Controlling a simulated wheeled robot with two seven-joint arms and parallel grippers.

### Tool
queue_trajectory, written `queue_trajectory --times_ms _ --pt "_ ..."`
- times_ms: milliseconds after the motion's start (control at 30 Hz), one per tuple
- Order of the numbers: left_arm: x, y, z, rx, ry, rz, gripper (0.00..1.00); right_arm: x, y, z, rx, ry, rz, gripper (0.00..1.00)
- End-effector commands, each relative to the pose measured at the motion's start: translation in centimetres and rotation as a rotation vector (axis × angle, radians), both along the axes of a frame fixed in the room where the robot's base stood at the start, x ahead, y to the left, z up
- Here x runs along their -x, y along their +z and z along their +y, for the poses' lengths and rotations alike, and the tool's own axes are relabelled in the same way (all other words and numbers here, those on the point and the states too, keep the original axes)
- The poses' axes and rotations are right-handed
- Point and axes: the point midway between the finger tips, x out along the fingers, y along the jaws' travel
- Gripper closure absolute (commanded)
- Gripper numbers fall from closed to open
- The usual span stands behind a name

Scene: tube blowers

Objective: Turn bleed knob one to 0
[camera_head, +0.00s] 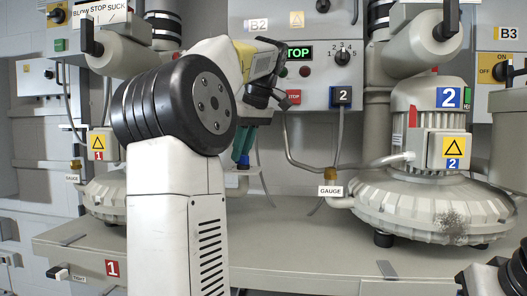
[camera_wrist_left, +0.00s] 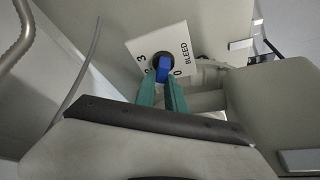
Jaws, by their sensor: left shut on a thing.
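The bleed knob (camera_wrist_left: 164,68) is a small blue handle on a dark round hub. It sits on a white dial plate (camera_wrist_left: 150,47) marked BLEED, with a 3 and a 0 readable and another digit partly covered. My left gripper (camera_wrist_left: 162,84) has teal fingers and is shut on the blue handle. The handle points down in the left wrist view, towards the side of the 0. My right gripper is not in view.
Blower 2 (camera_head: 432,205) stands on the bench (camera_head: 290,240) at the right, with a gauge pipe (camera_head: 331,190) beside it. Blower 1 (camera_head: 100,195) is partly hidden by my left arm. A control panel (camera_head: 300,20) is on the wall behind. A grey pipe (camera_wrist_left: 20,35) runs at the wrist view's left.

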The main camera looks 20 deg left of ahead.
Motion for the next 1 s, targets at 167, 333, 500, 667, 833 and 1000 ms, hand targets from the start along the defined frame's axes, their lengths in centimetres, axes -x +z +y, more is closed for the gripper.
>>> queue_trajectory --times_ms 167,333,500,667,833,1000 --pt "0.00 0.02 -0.02 0.000 0.097 -0.001 1.00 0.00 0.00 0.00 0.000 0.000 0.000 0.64" --pt "0.04 0.01 -0.05 0.001 0.156 0.000 1.00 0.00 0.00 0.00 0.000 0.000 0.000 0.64" --pt "0.08 0.00 -0.05 0.001 0.185 0.000 1.00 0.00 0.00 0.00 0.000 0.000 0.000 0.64" --pt "0.10 0.00 -0.04 0.002 0.192 0.000 1.00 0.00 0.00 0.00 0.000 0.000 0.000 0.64" --pt "0.10 0.00 -0.04 0.002 0.192 0.000 1.00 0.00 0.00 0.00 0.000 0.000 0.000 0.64" --pt "0.10 0.00 -0.04 0.002 0.191 -0.001 0.72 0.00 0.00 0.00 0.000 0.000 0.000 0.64"
